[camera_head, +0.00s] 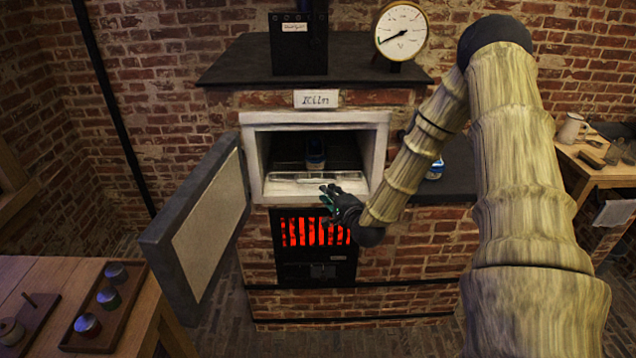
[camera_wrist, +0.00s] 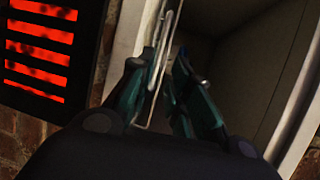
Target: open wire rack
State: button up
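The wire rack (camera_head: 300,178) shows as thin pale bars low in the mouth of the open kiln (camera_head: 253,150). In the wrist view a bent pale wire (camera_wrist: 163,52), seemingly the rack's front, runs up between my fingers. My gripper (camera_head: 328,194) is at the front of the kiln mouth, at its lower right. In the wrist view the two teal fingers of my gripper (camera_wrist: 168,95) stand apart on either side of the wire, which lies nearer the left finger. Contact is unclear.
The kiln door (camera_head: 200,225) hangs wide open at the left. A glowing red grate (camera_head: 312,232) is below the mouth. Another jar (camera_head: 435,170) stands on the dark ledge at the right. A wooden table (camera_head: 40,270) at lower left holds a tray of small jars (camera_head: 112,322).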

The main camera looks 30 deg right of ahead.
aim_at(318, 192)
jog(key=p+x, duration=0.2)
jog(key=x, duration=0.7)
jog(key=shift+a, duration=0.1)
grip_shut()
